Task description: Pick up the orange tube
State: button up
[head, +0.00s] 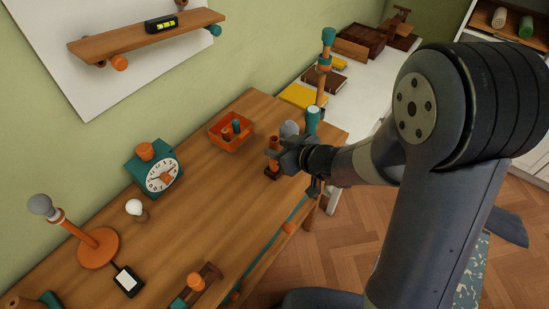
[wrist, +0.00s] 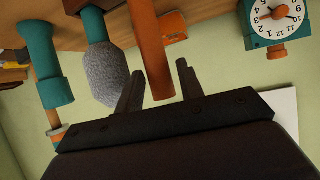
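The orange tube (wrist: 151,50) stands in the wrist view, its near end between my two fingers, with a gap showing on each side. In the head view a small part of the orange tube (head: 273,143) shows behind my gripper (head: 287,157), above a dark brown base (head: 271,173). My gripper (wrist: 159,67) is open, its fingers apart on either side of the tube in the picture. I cannot tell how deep the tube sits between them. The rest of it in the head view is hidden by my gripper.
A grey-headed teal piece (wrist: 105,70) stands close beside the tube, near one finger. A teal and orange post (wrist: 42,60) is farther left. An orange tray (head: 232,132) and a teal clock (head: 155,170) stand on the wooden bench (head: 205,215), whose middle is clear.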

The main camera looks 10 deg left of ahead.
jog(key=shift+f+x, duration=0.15)
jog(key=shift+x, duration=1)
jog(key=shift+f+x, duration=0.15)
jog(key=shift+x, duration=1.05)
jog(key=shift+d, duration=0.2)
jog(key=shift+c, duration=0.4)
jog(key=c, duration=0.7)
jog(key=shift+r, duration=0.15)
